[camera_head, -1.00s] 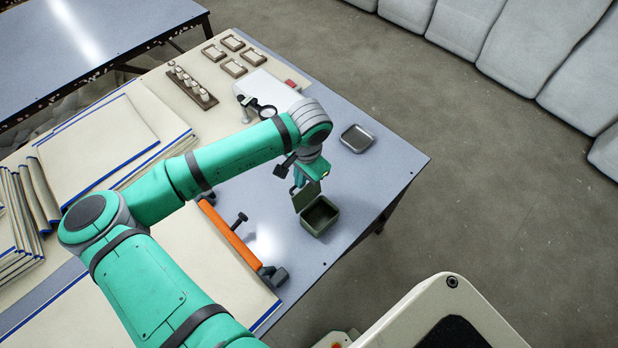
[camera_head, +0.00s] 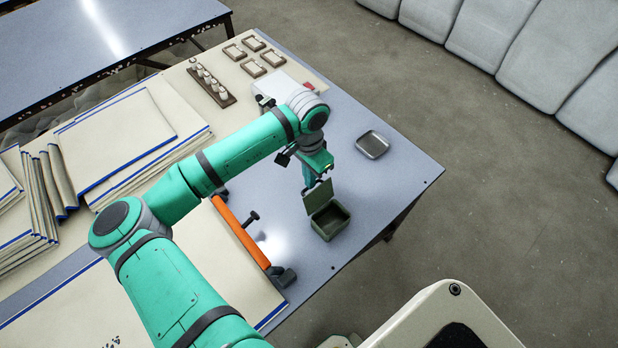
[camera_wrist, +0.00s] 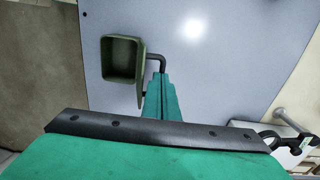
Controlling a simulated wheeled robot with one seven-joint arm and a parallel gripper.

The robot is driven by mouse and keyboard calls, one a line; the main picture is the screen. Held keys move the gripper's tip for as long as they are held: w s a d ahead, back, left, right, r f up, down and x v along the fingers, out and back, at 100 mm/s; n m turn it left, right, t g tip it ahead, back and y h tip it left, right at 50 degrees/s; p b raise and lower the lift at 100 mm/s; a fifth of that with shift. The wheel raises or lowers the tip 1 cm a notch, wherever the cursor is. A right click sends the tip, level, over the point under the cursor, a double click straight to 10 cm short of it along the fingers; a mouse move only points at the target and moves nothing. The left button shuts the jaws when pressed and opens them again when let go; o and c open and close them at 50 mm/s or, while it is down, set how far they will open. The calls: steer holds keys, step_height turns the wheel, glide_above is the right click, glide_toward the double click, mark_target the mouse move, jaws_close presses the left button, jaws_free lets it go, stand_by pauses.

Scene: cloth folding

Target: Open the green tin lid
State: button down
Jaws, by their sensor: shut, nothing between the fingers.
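The green tin (camera_head: 329,221) stands on the grey table near its front right edge, and its inside shows empty. Its lid (camera_head: 318,196) is raised, standing up on the side toward my gripper (camera_head: 314,181). My gripper is shut and empty, just behind the raised lid. In the wrist view the tin (camera_wrist: 122,60) is left of my green fingers (camera_wrist: 160,92), with the lid (camera_wrist: 142,72) nearly edge-on between them. I cannot tell whether the fingers touch the lid.
A small grey tray (camera_head: 372,145) lies at the table's right side. An orange bar tool (camera_head: 240,232) lies left of the tin. Folded cloths (camera_head: 125,135) and a rack of pegs (camera_head: 211,86) occupy the far left. The table's right edge is close to the tin.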

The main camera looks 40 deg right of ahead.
steer(key=shift+s, duration=0.15)
step_height(320, 180, up, 14)
steer(key=shift+s+r, duration=0.2)
steer(key=shift+s, duration=0.05)
stand_by(0.7)
steer(key=shift+d, duration=0.1)
